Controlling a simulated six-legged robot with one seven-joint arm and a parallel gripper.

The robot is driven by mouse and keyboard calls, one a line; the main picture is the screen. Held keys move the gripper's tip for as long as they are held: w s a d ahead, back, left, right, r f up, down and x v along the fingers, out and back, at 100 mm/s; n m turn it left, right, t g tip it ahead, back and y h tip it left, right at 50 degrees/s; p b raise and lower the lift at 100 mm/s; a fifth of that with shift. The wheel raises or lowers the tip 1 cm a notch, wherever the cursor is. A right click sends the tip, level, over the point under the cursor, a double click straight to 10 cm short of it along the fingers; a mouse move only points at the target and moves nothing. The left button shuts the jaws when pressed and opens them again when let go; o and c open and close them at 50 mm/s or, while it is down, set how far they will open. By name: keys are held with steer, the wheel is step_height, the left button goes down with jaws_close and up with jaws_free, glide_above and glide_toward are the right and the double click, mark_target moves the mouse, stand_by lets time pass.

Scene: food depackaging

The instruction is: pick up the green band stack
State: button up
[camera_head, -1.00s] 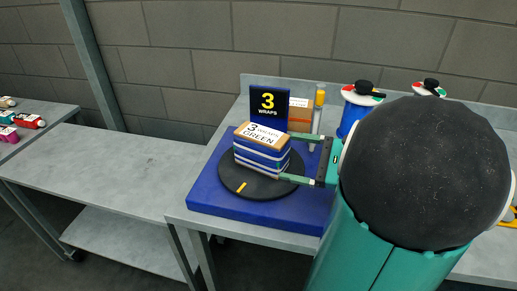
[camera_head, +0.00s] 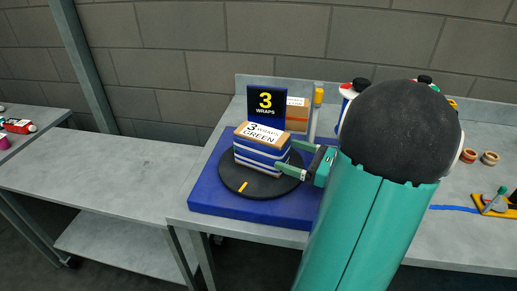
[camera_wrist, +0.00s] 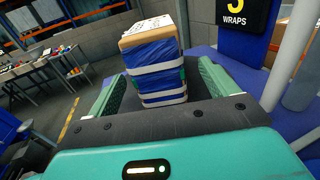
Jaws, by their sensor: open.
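The stack (camera_head: 262,149) is a block wrapped in blue film with white bands and brown board on top. Its white top label reads "3 WRAPS" and "GREEN". It stands upright on a black turntable (camera_head: 233,182). In the wrist view, the stack (camera_wrist: 155,55) shows a little green at its side. My gripper (camera_head: 287,155) is open at the stack's right side. In the wrist view, its two green fingers (camera_wrist: 162,74) lie on either side of the stack with gaps showing. Whether either finger touches it cannot be told.
The turntable sits on a blue base (camera_head: 210,197). Behind it stand a "3 WRAPS" sign (camera_head: 266,102), a brown box (camera_head: 298,116) and a yellow-topped post (camera_head: 318,105). Rolls (camera_head: 490,158) and a yellow tool (camera_head: 492,204) lie right. The left bench (camera_head: 100,172) is clear.

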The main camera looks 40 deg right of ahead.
mark_target(270, 148)
steer(key=shift+a+x, duration=0.1)
steer(key=shift+x, duration=1.6)
steer(key=shift+a+x, duration=0.15)
steer(key=shift+x, duration=1.55)
steer(key=shift+s+r, duration=0.1)
steer(key=shift+r, duration=0.05)
steer(key=shift+c, duration=0.3)
steer(key=c, duration=1.3)
steer(key=shift+o, duration=0.2)
steer(key=shift+r, duration=0.1)
